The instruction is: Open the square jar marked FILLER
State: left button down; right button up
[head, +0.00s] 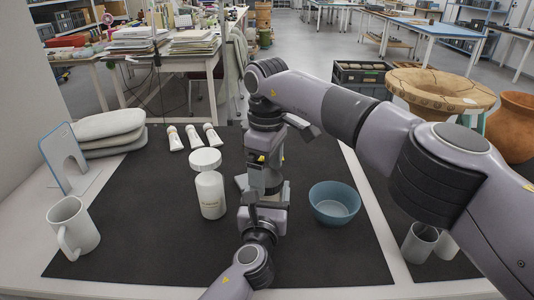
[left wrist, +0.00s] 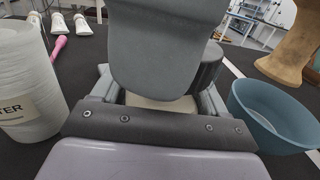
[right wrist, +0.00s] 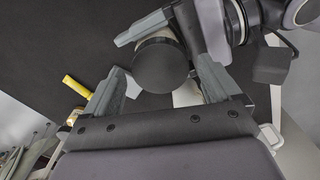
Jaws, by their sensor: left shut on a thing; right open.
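The square jar is mostly hidden between my grippers, and its marking does not show. A pale part of its body (left wrist: 160,103) shows between my left fingers in the left wrist view. My left gripper (head: 262,212) is shut on the jar from the near side. A round dark lid (right wrist: 160,66) shows from above in the right wrist view; whether it sits loose or tight cannot be told. My right gripper (head: 265,186) points down over the jar. Its fingers (right wrist: 162,90) are open, one on each side of the lid, with gaps visible.
A white round jar (head: 211,196) stands just left of my grippers; its label ends in "TER" in the left wrist view (left wrist: 28,95). A blue bowl (head: 334,204) stands close on the right. White tubes (head: 193,138) lie behind; a mug (head: 72,229) stands left. The front mat is clear.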

jog(key=shift+f, duration=0.6)
